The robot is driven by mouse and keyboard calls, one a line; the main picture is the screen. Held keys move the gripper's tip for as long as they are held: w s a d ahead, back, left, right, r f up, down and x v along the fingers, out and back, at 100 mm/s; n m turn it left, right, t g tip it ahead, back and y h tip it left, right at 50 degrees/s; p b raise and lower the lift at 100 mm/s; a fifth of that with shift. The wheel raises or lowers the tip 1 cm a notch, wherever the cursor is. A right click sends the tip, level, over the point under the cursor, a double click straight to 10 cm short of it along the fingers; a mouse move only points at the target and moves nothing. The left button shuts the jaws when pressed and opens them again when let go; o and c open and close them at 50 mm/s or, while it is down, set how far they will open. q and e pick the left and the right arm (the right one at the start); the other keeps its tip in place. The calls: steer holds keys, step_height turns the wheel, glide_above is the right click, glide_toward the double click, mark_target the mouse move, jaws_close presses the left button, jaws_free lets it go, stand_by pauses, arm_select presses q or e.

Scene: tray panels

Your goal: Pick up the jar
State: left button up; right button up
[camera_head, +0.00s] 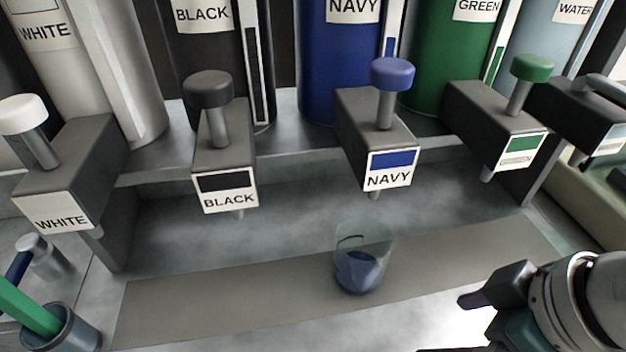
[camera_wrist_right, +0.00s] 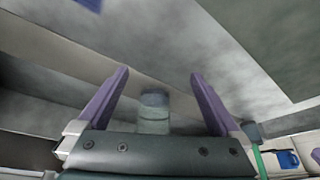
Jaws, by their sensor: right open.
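The jar (camera_head: 362,262) is a clear glass with dark blue paint in its lower part. In the head view it stands upright on the grey strip, below and in front of the navy tap. My right gripper (camera_head: 470,300) is to the right of the jar and apart from it, pointing left. In the right wrist view, which looks upside down, the open purple fingers (camera_wrist_right: 160,76) are spread to either side of the jar (camera_wrist_right: 154,108), which appears beyond the palm edge. Nothing is held. My left gripper is not in view.
Taps labelled white (camera_head: 62,210), black (camera_head: 228,190), navy (camera_head: 390,168) and green (camera_head: 520,148) overhang the counter behind the jar. A cup (camera_head: 75,332) with a green handle stands at the lower left. The strip (camera_head: 200,302) left of the jar is clear.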

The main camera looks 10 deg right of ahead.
mark_target(386, 255)
steer(key=shift+w+f, duration=0.25)
steer(key=shift+f, duration=0.2)
steer(key=w+a, duration=0.1)
steer(key=w, duration=0.1)
steer(key=w+a, duration=0.2)
steer(key=w, duration=0.1)
steer(key=w+a, duration=0.1)
steer(key=w, duration=0.1)
steer(key=shift+w+a+r, duration=0.1)
steer(key=shift+w+a, duration=0.05)
steer(key=shift+a, duration=0.15)
steer(key=shift+w+a+b, duration=0.3)
steer(key=shift+w+a, duration=0.35)
steer(key=shift+w, duration=0.35)
steer(key=shift+b+x, duration=0.55)
steer(key=shift+x, duration=0.7)
steer(key=shift+w+a+f, duration=0.2)
steer(key=shift+w+f, duration=0.05)
steer(key=shift+w, duration=0.1)
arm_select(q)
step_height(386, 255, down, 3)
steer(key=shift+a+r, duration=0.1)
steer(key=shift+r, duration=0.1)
arm_select(e)
jaws_close()
